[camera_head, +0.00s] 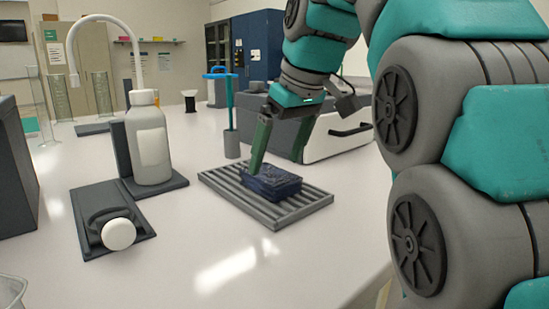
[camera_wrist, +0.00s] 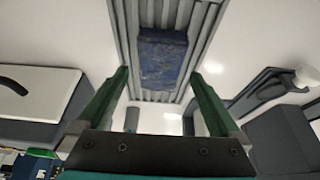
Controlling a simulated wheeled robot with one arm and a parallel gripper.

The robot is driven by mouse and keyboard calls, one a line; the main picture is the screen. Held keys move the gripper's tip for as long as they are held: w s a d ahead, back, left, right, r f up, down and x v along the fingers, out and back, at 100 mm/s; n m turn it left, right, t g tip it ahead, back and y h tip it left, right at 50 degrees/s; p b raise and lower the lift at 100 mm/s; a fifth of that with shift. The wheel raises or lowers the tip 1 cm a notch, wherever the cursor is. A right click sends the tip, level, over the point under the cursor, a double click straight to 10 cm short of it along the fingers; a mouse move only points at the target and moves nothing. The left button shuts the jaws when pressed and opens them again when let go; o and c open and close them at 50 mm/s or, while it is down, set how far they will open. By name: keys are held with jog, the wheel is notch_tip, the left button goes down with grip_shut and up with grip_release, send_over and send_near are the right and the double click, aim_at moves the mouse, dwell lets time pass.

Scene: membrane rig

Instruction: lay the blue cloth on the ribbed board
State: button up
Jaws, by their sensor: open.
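The blue cloth (camera_head: 272,183) is a dark folded pad lying on the grey ribbed board (camera_head: 283,213), near its middle. In the wrist view the cloth (camera_wrist: 163,60) lies flat between the ribs' side edges, with bare ribbed board (camera_wrist: 127,25) around it. My gripper (camera_head: 277,165) is just above the cloth in the head view, its two green fingers spread apart. The left finger hides part of the cloth's left end, and I cannot tell whether it touches. In the wrist view the fingers (camera_wrist: 162,72) are wide apart with nothing between their tips.
A wash bottle (camera_head: 149,145) stands on a dark base left of the board. A dark holder with a white knob (camera_head: 118,233) sits in front of it. A grey and white drawer box (camera_head: 335,137) is behind the board.

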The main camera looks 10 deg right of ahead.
jog(key=shift+v, duration=0.85)
jog(key=s+d, duration=0.2)
jog(key=s, duration=0.1)
jog(key=s+d, duration=0.2)
jog(key=s, duration=0.1)
jog(key=s+d, duration=0.2)
jog(key=s, duration=0.1)
jog(key=shift+s+d+f, duration=0.3)
jog(key=shift+s, duration=0.1)
